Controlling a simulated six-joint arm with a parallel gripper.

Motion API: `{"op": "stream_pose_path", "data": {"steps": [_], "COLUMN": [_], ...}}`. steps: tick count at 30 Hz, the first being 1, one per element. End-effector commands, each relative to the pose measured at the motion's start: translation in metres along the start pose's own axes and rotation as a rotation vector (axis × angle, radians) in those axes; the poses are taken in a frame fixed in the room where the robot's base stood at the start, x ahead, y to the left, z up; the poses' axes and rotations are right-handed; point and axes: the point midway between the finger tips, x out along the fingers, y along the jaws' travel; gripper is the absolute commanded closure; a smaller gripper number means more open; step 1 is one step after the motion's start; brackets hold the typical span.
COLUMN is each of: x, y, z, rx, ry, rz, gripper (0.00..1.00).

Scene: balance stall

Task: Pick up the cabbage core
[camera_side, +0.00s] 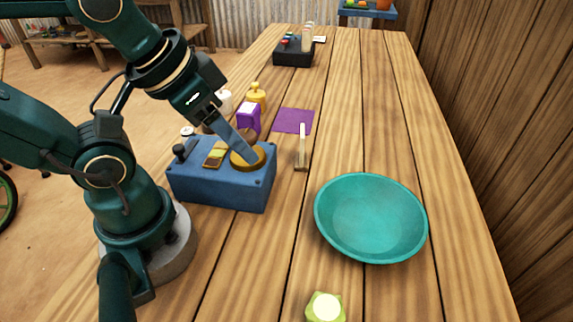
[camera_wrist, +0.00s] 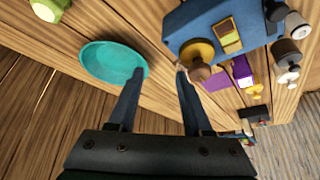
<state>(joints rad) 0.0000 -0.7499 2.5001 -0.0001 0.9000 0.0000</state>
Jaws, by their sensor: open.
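The cabbage core (camera_side: 325,307), pale green with a whitish top, lies on the table at the bottom edge of the side view. It also shows at the top left corner of the wrist view (camera_wrist: 48,8), partly cut off. My gripper (camera_side: 254,160) is open and empty, well away from the core, and appears in front of the blue balance box in the side view. In the wrist view its two fingers (camera_wrist: 160,75) are apart, with bare table between them.
A blue balance box (camera_side: 215,190) with a round brass pan (camera_side: 259,160) stands near my arm. A teal bowl (camera_side: 370,218) is right of it. A wooden-handled tool (camera_side: 301,150), a purple cloth (camera_side: 293,121) and small containers (camera_side: 256,95) are behind. Table around the core is clear.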

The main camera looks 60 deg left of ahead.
Motion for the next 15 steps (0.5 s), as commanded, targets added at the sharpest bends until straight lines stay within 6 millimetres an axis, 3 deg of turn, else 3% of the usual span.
{"op": "stream_pose_path", "data": {"steps": [1, 3, 4, 15], "x": [0.0000, 0.0000, 0.0000, -0.0010], "y": [0.0000, 0.0000, 0.0000, 0.0000], "z": [0.0000, 0.0000, 0.0000, -0.0007], "rx": [0.000, 0.000, 0.000, -0.035], "ry": [0.000, 0.000, 0.000, 0.001], "rz": [0.000, 0.000, 0.000, 0.000], "gripper": [0.42, 0.16, 0.12, 0.12]}}
